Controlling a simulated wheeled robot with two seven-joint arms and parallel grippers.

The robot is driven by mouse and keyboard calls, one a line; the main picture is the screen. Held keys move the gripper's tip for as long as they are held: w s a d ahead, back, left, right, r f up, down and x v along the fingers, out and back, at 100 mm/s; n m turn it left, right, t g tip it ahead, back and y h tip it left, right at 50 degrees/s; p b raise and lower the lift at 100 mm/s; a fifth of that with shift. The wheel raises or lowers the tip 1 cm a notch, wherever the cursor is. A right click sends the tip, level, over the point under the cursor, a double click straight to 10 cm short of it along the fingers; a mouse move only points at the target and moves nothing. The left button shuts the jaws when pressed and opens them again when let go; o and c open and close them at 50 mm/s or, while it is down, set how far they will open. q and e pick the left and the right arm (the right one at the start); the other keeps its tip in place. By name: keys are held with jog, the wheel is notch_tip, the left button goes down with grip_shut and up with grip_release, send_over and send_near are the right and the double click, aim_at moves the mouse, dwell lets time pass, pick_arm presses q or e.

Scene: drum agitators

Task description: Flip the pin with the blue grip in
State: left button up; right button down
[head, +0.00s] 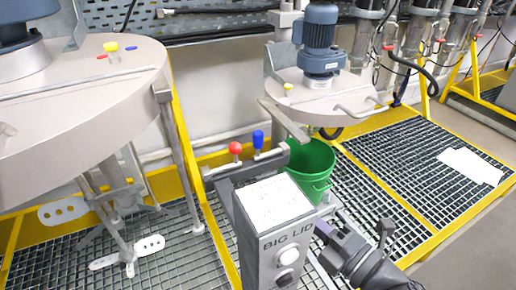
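The pin with the blue grip (258,139) stands upright on the grey bar behind the BIG LID control box, in the middle of the head view. A pin with a red grip (235,149) stands just left of it on the same bar. My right gripper (335,236) comes in from the lower right, dark grey, just right of the control box. It is apart from both pins, below and to the right of them. Its fingers are too small and dark to tell whether they are open. My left gripper is out of view.
The grey BIG LID control box (268,212) stands in front of the pins. A green bucket (311,167) is right behind them, under a lid with a blue motor (318,38). A large round lid (85,95) fills the left. Yellow-edged grating (400,170) covers the floor.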

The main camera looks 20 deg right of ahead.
jog(key=x, duration=0.6)
jog(key=b+x, duration=0.1)
jog(key=x, duration=0.5)
jog(key=b+x, duration=0.1)
jog(key=x, duration=0.6)
jog(key=shift+w+f, duration=0.1)
jog(key=shift+f, duration=0.2)
jog(key=w+d, duration=0.1)
jog(key=w+d+b, duration=0.1)
jog(key=w, duration=0.1)
jog(key=shift+w+d+r, duration=0.1)
jog(key=shift+d+r, duration=0.15)
jog(key=shift+d, duration=0.15)
